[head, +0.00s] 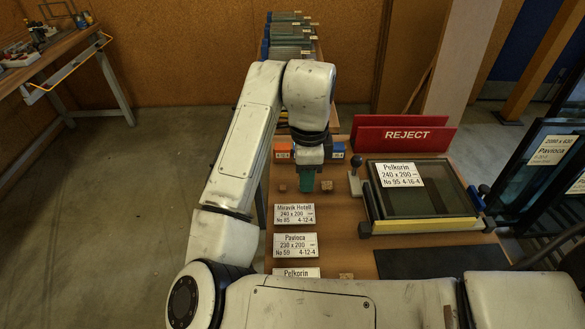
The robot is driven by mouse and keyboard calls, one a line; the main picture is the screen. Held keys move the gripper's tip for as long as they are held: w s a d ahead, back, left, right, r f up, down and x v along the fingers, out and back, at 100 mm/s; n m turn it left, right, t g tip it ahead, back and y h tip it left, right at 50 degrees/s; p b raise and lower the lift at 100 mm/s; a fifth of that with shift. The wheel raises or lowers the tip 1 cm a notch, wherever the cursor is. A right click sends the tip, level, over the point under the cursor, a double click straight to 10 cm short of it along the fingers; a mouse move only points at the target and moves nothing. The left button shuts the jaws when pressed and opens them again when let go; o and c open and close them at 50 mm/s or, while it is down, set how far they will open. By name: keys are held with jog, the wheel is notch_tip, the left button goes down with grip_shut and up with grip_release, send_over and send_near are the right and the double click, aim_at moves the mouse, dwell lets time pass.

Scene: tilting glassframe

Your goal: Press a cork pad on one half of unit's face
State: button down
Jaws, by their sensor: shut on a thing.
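The glass unit (430,205) lies in a dark frame on the right of the bench. It carries a white label (399,174) reading Pelkorin 240 x 200 on its upper left. My gripper (307,178) is left of the unit, pointing down over the bench. It is shut on a small teal piece (306,183); the fingers are mostly hidden by my wrist. Small brown cork-like pieces lie on the bench: one left of my gripper (281,188), one right of it (327,186), and one nearer (346,276). No pad shows on the unit's face.
Orange (283,152) and blue (338,151) boxes stand behind my gripper. A red REJECT rack (405,134) stands behind the unit. Dark knobs (354,180) flank the frame. Label cards (295,214) lie in front; a dark mat (430,262) lies nearer. Glass panes (548,155) stand at right.

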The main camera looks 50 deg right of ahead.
jog(key=s+r, duration=0.2)
jog(key=s, duration=0.2)
jog(key=p, duration=1)
send_over(405, 198)
jog(key=shift+f, duration=0.3)
jog(key=shift+d, duration=0.1)
jog(key=shift+f+b, duration=2.65)
jog(key=shift+f, duration=1.15)
jog(key=shift+f+b, duration=0.3)
jog(key=shift+f, duration=0.15)
jog(key=c, duration=0.8)
grip_release()
jog(key=shift+r, duration=0.1)
